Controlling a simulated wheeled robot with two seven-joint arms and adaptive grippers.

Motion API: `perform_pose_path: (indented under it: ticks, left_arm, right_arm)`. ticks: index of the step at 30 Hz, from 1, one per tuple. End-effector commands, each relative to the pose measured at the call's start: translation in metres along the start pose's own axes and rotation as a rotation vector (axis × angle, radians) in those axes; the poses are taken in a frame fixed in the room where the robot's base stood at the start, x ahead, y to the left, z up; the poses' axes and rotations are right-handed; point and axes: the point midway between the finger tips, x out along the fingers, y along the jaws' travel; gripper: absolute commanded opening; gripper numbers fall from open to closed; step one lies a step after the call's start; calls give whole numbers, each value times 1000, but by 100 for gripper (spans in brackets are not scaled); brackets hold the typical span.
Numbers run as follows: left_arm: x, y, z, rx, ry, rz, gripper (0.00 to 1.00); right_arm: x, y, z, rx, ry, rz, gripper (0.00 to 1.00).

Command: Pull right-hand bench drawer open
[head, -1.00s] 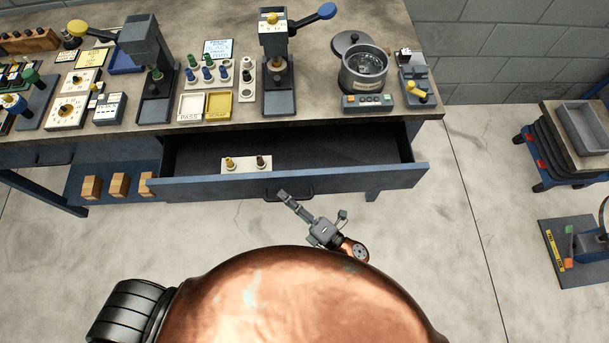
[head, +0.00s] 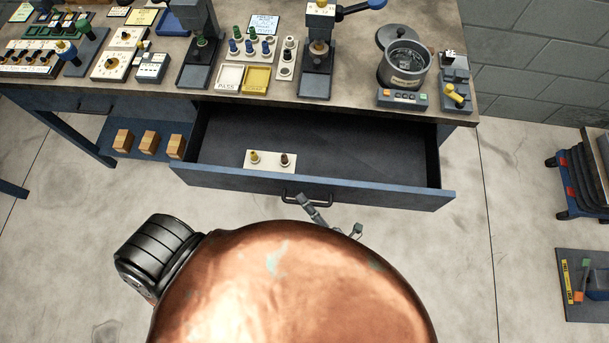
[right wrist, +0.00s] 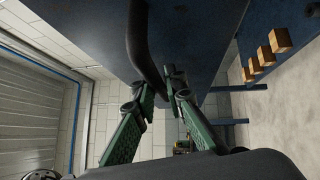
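The right-hand bench drawer (head: 320,185) stands well out from under the bench top, its dark inside showing. Its dark bar handle (head: 318,203) is on the middle of the front; it also shows in the right wrist view (right wrist: 138,45). My right gripper (head: 306,202) is at the left part of the handle. In the right wrist view its green-sided fingers (right wrist: 162,88) lie on either side of the bar and look closed on it; the exact contact is partly hidden. A white block with two small pegs (head: 270,159) lies in the drawer. My left gripper is not in view.
The bench top (head: 350,95) carries presses, trays, gauges and a metal pot (head: 404,67). Several wooden blocks (head: 149,143) sit on a low shelf at left. A cart (head: 580,180) stands at right. The floor before the drawer's right end is clear.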

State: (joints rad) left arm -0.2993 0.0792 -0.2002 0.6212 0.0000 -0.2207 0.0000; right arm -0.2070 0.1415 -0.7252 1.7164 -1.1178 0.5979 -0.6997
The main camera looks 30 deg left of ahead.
Motion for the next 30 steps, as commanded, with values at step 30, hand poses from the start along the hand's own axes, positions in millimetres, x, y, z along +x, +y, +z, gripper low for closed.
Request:
perform_pose_path:
  ticks: [30]
  left_arm:
    - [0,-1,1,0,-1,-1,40]
  right_arm:
    - [-108,-1,0,0,1,-2,17]
